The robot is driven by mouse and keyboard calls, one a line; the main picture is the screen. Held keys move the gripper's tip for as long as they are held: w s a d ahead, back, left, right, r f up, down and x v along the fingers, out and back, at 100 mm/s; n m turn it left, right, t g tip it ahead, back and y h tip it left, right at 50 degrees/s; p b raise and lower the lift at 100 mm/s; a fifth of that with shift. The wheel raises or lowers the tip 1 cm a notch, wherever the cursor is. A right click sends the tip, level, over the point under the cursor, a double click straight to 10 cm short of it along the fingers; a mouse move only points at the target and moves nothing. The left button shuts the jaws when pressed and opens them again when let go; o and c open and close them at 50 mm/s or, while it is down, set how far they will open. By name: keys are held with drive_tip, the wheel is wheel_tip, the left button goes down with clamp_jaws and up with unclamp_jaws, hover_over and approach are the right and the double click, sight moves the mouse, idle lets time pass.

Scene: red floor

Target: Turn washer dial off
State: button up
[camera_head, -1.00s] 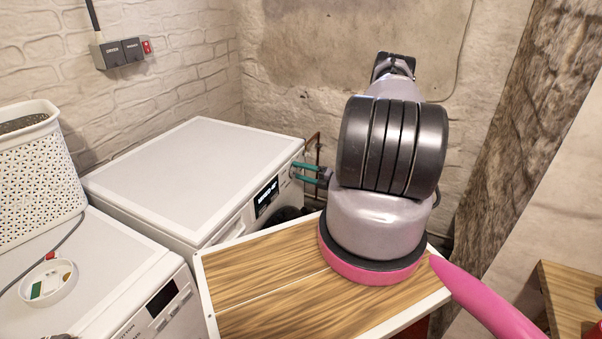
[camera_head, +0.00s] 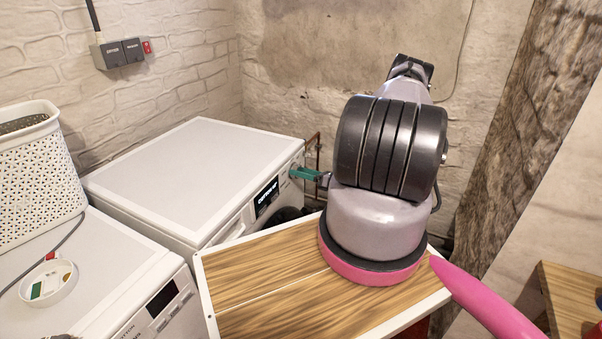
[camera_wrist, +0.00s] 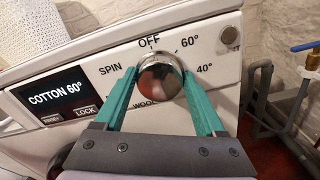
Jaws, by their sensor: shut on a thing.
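The washer dial (camera_wrist: 160,84) is a round silver knob on the white front panel in the wrist view. Labels around it read OFF above, SPIN to the left, 60° and 40° to the right. My gripper (camera_wrist: 161,73) has its teal fingers on both sides of the dial, shut on it. The washer display (camera_wrist: 54,98) reads COTTON 60°. Where the dial's pointer stands cannot be told. In the head view, the washer (camera_head: 200,175) stands by the back wall, and my gripper (camera_head: 305,173) reaches its panel's right end; the dial is hidden there.
A wood-topped surface (camera_head: 262,262) lies below my arm. Another white machine (camera_head: 95,275) at front left bears a patterned basket (camera_head: 38,185) and a small round dish (camera_head: 47,284). Pipes with a blue valve handle (camera_wrist: 305,46) run right of the washer.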

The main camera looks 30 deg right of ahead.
drive_tip(key=shift+s+f+n, duration=0.1)
drive_tip(key=shift+s+n, duration=0.05)
drive_tip(key=shift+n, duration=3.95)
drive_tip(key=o, duration=1.3)
drive_tip(key=shift+o, duration=0.2)
drive_tip(key=v, duration=1)
drive_tip(key=shift+s+d, duration=0.2)
drive_tip(key=shift+s, duration=0.1)
